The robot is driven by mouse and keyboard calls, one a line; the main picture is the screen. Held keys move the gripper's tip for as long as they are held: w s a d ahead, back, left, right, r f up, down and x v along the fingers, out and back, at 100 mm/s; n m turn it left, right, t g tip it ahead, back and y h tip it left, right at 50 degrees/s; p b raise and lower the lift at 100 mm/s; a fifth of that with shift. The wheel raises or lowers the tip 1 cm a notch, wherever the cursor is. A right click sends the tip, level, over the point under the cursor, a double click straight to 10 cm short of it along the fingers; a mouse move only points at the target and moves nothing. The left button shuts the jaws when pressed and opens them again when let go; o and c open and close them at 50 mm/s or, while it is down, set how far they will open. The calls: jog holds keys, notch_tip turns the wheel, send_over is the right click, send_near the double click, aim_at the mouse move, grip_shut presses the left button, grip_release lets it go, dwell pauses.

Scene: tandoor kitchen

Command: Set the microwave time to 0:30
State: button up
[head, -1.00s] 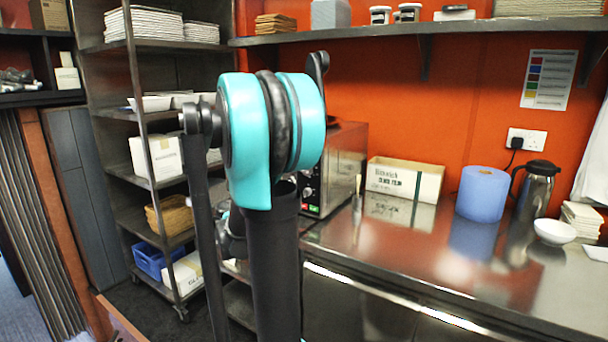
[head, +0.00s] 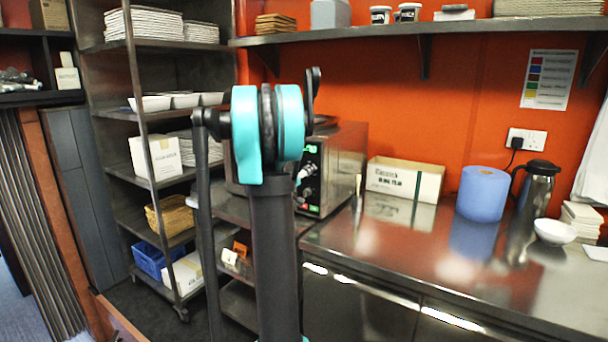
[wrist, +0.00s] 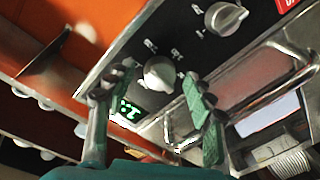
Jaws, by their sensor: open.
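The microwave (head: 346,165) stands at the left end of the steel counter, its control panel (head: 309,178) partly behind my arm in the head view. In the wrist view the panel is close, with a lower silver knob (wrist: 160,73), an upper silver knob (wrist: 224,18) and a green lit display (wrist: 128,108). The display's digits are tilted and partly cut off, so I cannot read the time. My gripper (wrist: 152,88) is open, its two green-padded fingers on either side of the lower knob. I cannot tell whether they touch it. The head view hides the fingers behind my arm.
The microwave door's metal handle (wrist: 235,78) lies close to the right finger. On the counter (head: 400,240) stand a cardboard box (head: 405,179), a blue roll (head: 482,194) and a steel jug (head: 537,190). A wire-post shelf rack (head: 160,185) is left of my arm.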

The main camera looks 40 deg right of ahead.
jog(key=c, duration=1.2)
jog(key=shift+o, duration=0.2)
jog(key=shift+n, duration=0.3)
jog(key=n+g, duration=0.1)
jog(key=n, duration=0.9)
jog(key=shift+w+r+n, duration=0.1)
jog(key=shift+r+n, duration=0.05)
jog(key=shift+n, duration=0.15)
jog(key=o, duration=1.2)
jog(key=shift+c, duration=0.2)
